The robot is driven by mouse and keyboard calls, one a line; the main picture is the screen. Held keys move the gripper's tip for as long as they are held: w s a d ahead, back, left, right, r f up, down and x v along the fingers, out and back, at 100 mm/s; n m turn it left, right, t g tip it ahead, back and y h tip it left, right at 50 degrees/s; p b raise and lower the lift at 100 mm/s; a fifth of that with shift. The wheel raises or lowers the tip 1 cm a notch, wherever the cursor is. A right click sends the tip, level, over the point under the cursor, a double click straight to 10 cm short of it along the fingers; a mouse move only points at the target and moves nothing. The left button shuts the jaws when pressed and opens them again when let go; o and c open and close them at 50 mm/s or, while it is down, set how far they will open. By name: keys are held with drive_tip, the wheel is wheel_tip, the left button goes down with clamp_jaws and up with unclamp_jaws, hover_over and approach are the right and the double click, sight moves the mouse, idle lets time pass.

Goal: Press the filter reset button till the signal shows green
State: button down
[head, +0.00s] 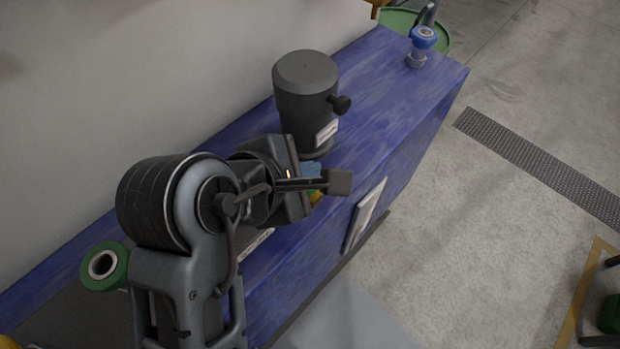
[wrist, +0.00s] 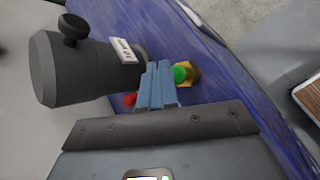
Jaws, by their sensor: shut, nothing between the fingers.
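The dark grey filter canister (head: 305,92) with a side knob and a white label stands on the blue bench; it also shows at the left in the wrist view (wrist: 85,70). My gripper (wrist: 158,85) has its blue fingers shut together, empty, just right of the canister. A green round cap (wrist: 180,74) on a brass hexagonal base sits close to the right of the fingertips. A small red round thing (wrist: 130,99) shows left of the fingers, partly hidden. I cannot tell which is the button and which the signal, or whether the fingers touch either.
The blue bench (head: 400,90) runs along a pale wall. A blue-topped fitting (head: 423,38) stands at its far end and a green ring (head: 103,266) lies near its left end. A pale plate (head: 366,215) is on the bench's front side. The floor to the right is mostly clear.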

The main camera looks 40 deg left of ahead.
drive_tip(key=shift+f, duration=0.15)
drive_tip(key=shift+f, duration=0.25)
drive_tip(key=shift+f, duration=0.5)
idle(0.7)
drive_tip(key=shift+r, duration=0.15)
drive_tip(key=shift+r+p, duration=0.8)
drive_tip(key=shift+p, duration=0.45)
wheel_tip(320, 180, up, 5)
drive_tip(key=p, duration=0.6)
